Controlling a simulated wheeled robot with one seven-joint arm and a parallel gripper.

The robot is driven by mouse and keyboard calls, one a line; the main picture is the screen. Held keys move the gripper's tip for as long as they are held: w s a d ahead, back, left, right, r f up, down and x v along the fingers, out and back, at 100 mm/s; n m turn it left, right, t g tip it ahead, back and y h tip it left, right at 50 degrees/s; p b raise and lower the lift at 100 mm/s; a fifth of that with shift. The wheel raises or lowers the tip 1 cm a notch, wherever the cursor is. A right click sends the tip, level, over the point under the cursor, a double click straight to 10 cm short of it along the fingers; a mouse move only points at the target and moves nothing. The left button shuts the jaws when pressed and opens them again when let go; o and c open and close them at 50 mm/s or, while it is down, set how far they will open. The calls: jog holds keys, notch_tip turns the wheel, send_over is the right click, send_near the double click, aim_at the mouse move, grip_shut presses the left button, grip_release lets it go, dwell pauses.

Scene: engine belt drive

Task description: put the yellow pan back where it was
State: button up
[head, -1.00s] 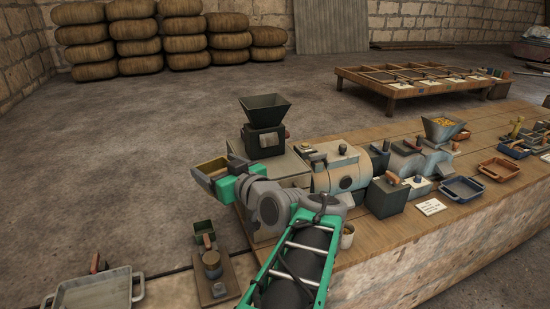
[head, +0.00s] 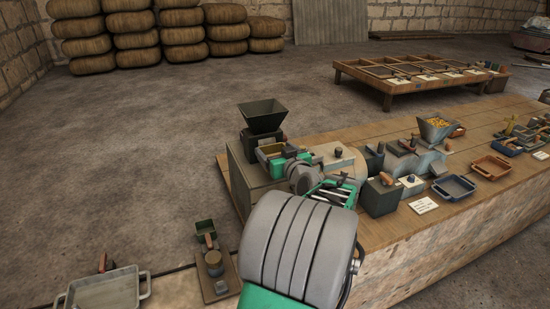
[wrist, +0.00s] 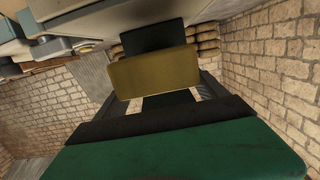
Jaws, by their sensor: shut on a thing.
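The yellow pan (head: 270,149) is a small, dull yellow box-shaped pan. My gripper (head: 284,161) is shut on it and holds it close to the front of the machine with the dark hopper (head: 262,118) at the left end of the bench. In the wrist view the yellow pan (wrist: 155,80) fills the middle, beyond the dark jaws, with a dark block behind it. Its underside and any contact with the machine are hidden, so I cannot tell whether it touches anything.
A pale rounded machine (head: 338,160) stands close to the right of my gripper. A blue tray (head: 453,188) and a brown tray (head: 492,168) lie further right. A grey tray (head: 103,291) is at the lower left.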

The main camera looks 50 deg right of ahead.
jog(key=shift+w+d+f, duration=0.3)
jog(key=shift+f, duration=0.05)
jog(key=f, duration=0.1)
jog(key=f+p, duration=0.1)
jog(key=f, duration=0.1)
jog(key=shift+w+d+f, duration=0.1)
jog(key=shift+w+f, duration=0.1)
jog(key=shift+f, duration=0.35)
jog(key=o, duration=1.9)
jog(key=shift+r, duration=0.1)
jog(key=shift+o, duration=0.2)
jog(key=shift+r, duration=0.15)
jog(key=b+v, duration=0.2)
jog(key=v, duration=1)
jog(key=shift+s, duration=0.1)
